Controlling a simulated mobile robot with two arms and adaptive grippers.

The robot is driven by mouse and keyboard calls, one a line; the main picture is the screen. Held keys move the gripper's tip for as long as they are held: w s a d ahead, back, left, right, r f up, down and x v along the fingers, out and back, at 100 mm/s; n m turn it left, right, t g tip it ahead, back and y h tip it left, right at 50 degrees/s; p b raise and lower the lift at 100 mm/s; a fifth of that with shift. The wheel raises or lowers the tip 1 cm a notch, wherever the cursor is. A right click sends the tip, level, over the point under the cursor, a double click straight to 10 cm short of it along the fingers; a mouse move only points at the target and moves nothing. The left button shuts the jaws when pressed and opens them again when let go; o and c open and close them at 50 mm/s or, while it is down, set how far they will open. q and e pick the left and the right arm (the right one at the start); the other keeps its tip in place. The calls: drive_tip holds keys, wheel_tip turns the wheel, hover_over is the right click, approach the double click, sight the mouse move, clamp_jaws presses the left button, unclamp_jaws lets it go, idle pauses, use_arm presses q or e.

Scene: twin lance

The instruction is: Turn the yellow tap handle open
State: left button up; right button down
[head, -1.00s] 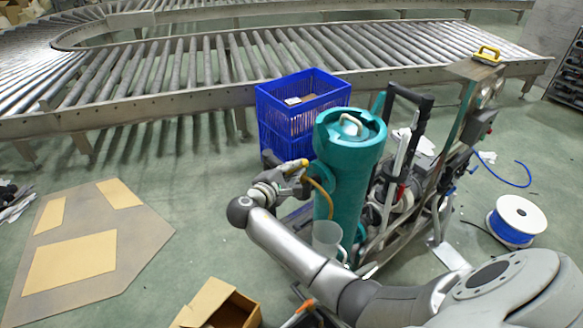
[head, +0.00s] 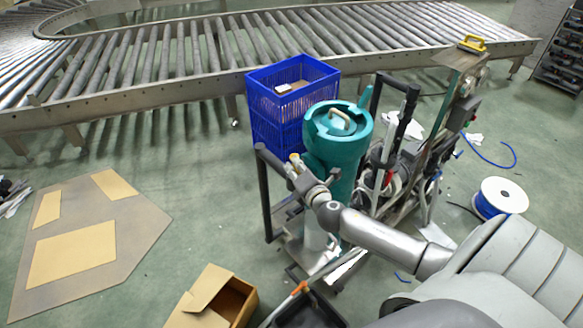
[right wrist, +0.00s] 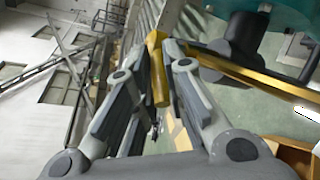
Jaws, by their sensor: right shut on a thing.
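The yellow tap handle (right wrist: 157,70) is between the fingertips of my right gripper (right wrist: 158,48) in the right wrist view, and the fingers are shut on it. In the head view my right gripper (head: 296,165) is at the left side of the teal tank (head: 345,150). Only a small yellow tip of the handle (head: 294,157) shows there, and the gripper and wrist hide the tap body. A yellow pipe or hose (right wrist: 235,71) runs to the right beside the handle. My left gripper is not in view.
The tank stands on a cart with a black upright bar (head: 264,195) close to my right gripper. A blue crate (head: 285,130) stands behind it. A cardboard box (head: 233,300) and a blue cable spool (head: 499,197) are on the floor.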

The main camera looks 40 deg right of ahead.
drive_tip(key=n+y+b, duration=0.2)
drive_tip(key=d+n+y+b, duration=0.1)
drive_tip(key=n+y+b, duration=0.1)
drive_tip(key=y, duration=0.1)
drive_tip(key=d+n+y+b, duration=0.1)
drive_tip(key=y+b, duration=0.1)
drive_tip(key=b, duration=0.1)
drive_tip(key=shift+s+d+f+n+y, duration=0.2)
drive_tip(key=shift+s+f+n+y, duration=0.1)
drive_tip(key=shift+f+n, duration=0.1)
drive_tip(key=shift+d+r+n+g+y+b, duration=0.15)
drive_tip(key=shift+r+n+g+y+b, duration=0.1)
drive_tip(key=shift+n+y+b, duration=0.3)
drive_tip(key=shift+d+r+n+g+y+b, duration=0.15)
drive_tip(key=shift+n+g+y+b, duration=0.15)
drive_tip(key=shift+y+b, duration=0.4)
drive_tip(key=c, duration=1.5)
unclamp_jaws()
drive_tip(key=v, duration=1.2)
